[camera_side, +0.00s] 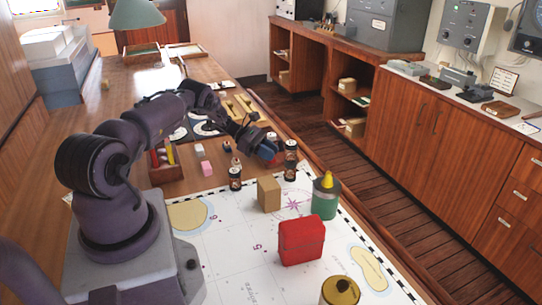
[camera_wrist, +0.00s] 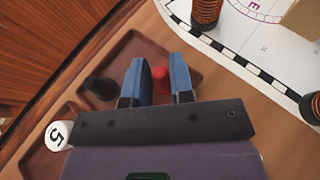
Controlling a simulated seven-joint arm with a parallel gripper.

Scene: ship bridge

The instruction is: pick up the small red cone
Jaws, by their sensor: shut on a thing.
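The small red cone (camera_wrist: 160,78) shows in the wrist view as a red shape between the two blue fingers of my gripper (camera_wrist: 158,80). My gripper is shut on it, over a brown compartmented tray (camera_wrist: 135,45). I cannot tell whether the cone still touches the tray floor. In the side view my gripper (camera_side: 268,150) is low at the right edge of the table, beside a dark bottle, and the cone is hidden there.
Dark bottles (camera_side: 290,160) (camera_side: 235,178), a cardboard box (camera_side: 268,193), a green container (camera_side: 326,200) and a red can (camera_side: 302,242) stand nearby on or beside the chart (camera_side: 235,250).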

